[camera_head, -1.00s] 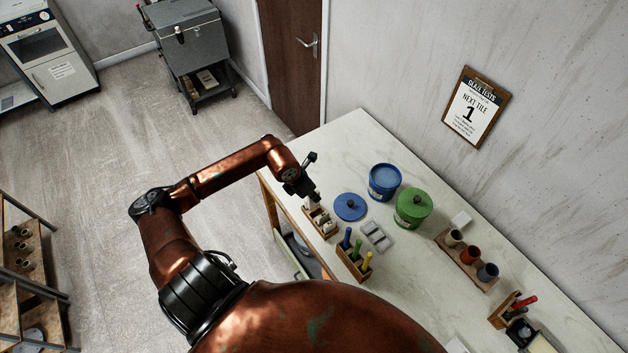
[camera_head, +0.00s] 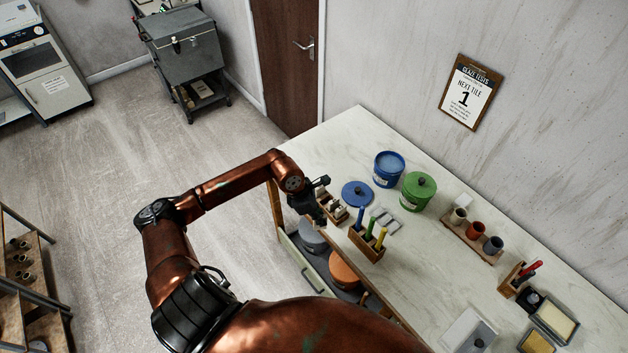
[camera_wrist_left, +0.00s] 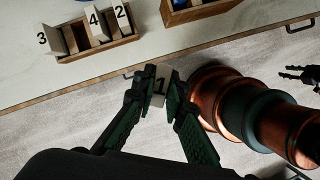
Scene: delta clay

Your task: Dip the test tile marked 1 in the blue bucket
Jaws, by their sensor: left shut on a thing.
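My left gripper (camera_head: 317,216) is shut on the tile marked 1 (camera_wrist_left: 160,84). It holds the tile just off the table's front edge, beside the tile rack (camera_head: 334,207). In the left wrist view the rack (camera_wrist_left: 118,42) holds tiles marked 3, 4 and 2. The blue bucket (camera_head: 389,170) stands open on the table, with blue glaze inside. Its blue lid (camera_head: 357,194) lies on the table between the rack and the bucket. A dark pronged shape at the right edge of the left wrist view may be my right gripper (camera_wrist_left: 302,75); its state is unclear.
A green lidded bucket (camera_head: 417,191) stands right of the blue one. A wooden holder (camera_head: 367,246) with blue, green and yellow handles stands near the front edge. A pale tray (camera_head: 387,221) lies behind it. A clipboard (camera_head: 471,92) on the wall reads "next tile 1".

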